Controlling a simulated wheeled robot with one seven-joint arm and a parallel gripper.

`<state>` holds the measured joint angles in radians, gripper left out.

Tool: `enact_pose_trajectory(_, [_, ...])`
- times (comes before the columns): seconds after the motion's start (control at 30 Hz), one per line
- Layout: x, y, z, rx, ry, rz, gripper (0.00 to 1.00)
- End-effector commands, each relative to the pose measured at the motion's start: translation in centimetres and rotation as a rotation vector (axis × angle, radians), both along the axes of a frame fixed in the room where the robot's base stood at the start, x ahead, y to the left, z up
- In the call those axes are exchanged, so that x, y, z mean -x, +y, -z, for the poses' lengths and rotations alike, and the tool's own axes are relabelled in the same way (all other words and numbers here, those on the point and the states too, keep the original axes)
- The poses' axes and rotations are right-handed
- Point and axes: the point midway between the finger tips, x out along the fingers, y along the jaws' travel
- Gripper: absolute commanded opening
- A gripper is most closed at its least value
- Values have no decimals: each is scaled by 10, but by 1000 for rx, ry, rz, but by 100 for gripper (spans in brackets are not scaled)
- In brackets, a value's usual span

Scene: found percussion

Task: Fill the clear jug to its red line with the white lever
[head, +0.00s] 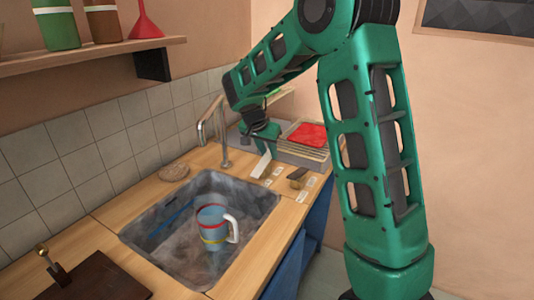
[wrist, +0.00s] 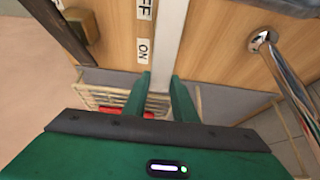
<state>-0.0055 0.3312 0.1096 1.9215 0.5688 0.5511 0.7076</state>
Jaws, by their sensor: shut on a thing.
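The clear jug (head: 212,228) stands upright in the sink (head: 133,238), its white handle to the right. It has a red band near its top and a yellow band lower down. I cannot tell its water level. The white lever (head: 261,166) stands on the counter beyond the sink; in the wrist view the lever (wrist: 170,35) runs between my fingers, beside labels reading ON and OFF. My gripper (wrist: 161,88) is shut on the lever; in the head view, the arm partly hides my gripper (head: 262,143). The chrome tap (head: 224,140) rises behind the sink; no stream is clear.
A brown-ended dark lever (head: 298,175) with its own labels is right of the white lever. A dish rack (head: 302,153) with a red item stands beyond. A blue utensil (head: 172,219) lies in the sink. A dark board (head: 98,280) and a shelf (head: 90,53) are left.

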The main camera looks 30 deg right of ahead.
Motion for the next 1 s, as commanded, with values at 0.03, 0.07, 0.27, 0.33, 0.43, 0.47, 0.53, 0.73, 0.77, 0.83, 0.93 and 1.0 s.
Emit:
enact_pose_trajectory(0.03, [-1, 2, -1, 2, -6, -3, 3])
enact_pose_trajectory(0.07, [-1, 2, -1, 3, -7, -3, 3])
enact_pose_trajectory(0.27, [-2, 2, -2, 2, -7, -4, 2])
enact_pose_trajectory(0.33, [-2, 2, -2, 2, -7, -4, 42])
enact_pose_trajectory(0.43, [-1, 2, -1, 2, -6, -3, 44])
enact_pose_trajectory(0.47, [-1, 2, -1, 2, -5, -3, 44])
enact_pose_trajectory(0.53, [-1, 1, -1, 2, -5, -3, 44])
enact_pose_trajectory(0.73, [0, 3, -6, 2, -6, -2, 44])
enact_pose_trajectory(0.77, [1, 4, -8, 3, -6, -2, 44])
enact_pose_trajectory(0.83, [3, 8, -16, 3, -6, -2, 44])
enact_pose_trajectory(0.93, [7, 15, -31, 2, -8, -3, 44])
enact_pose_trajectory(1.0, [11, 21, -43, 3, -9, -4, 44])
